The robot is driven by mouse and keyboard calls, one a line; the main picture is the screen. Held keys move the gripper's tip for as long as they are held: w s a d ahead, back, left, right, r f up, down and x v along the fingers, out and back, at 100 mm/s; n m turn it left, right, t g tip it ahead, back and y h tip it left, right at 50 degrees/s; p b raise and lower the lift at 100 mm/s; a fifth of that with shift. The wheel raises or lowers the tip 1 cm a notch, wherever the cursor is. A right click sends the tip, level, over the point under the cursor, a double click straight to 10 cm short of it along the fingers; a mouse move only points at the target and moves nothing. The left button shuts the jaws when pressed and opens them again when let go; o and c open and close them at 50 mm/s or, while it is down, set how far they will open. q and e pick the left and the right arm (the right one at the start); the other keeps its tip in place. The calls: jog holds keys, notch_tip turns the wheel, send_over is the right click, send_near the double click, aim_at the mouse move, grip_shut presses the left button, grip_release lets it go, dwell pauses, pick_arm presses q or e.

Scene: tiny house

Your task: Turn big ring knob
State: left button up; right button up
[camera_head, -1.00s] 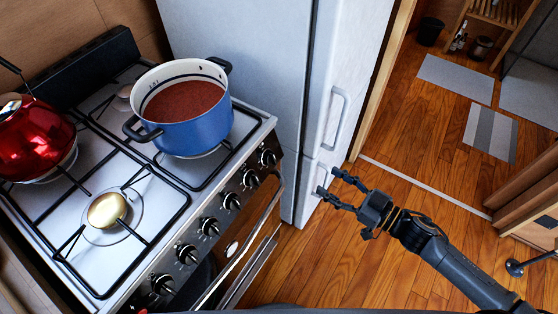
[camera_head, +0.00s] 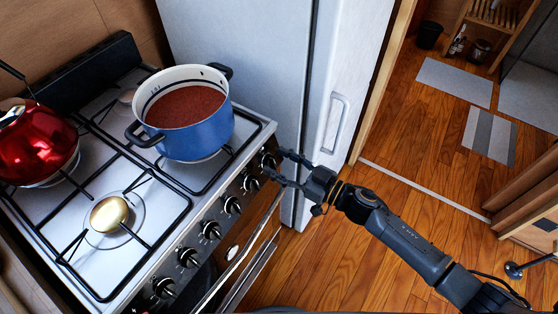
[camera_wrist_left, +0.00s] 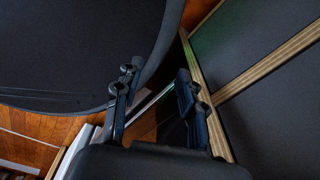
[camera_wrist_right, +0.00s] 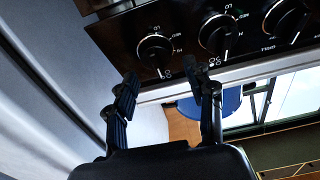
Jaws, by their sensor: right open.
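Several black knobs line the stove's front panel. The farthest knob (camera_head: 267,158) is beside the tips of my right gripper (camera_head: 280,164), which is open and empty. In the right wrist view this end knob (camera_wrist_right: 155,50) lies just beyond the spread fingertips (camera_wrist_right: 166,80); contact cannot be made out. A second knob (camera_wrist_right: 217,33) and a third knob (camera_wrist_right: 287,18) are to its right. Which one is the big ring knob cannot be told from markings. My left gripper (camera_wrist_left: 157,78) shows only in its wrist view, fingers apart and empty.
A blue pot (camera_head: 190,127) of red food stands on the far right burner. A red kettle (camera_head: 35,142) is at the left. An oven handle (camera_head: 240,255) runs below the knobs. The fridge (camera_head: 250,50) stands close behind; the wooden floor (camera_head: 345,245) is open to the right.

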jog(key=shift+w+a, duration=0.15)
jog(key=shift+a, duration=0.1)
grip_shut()
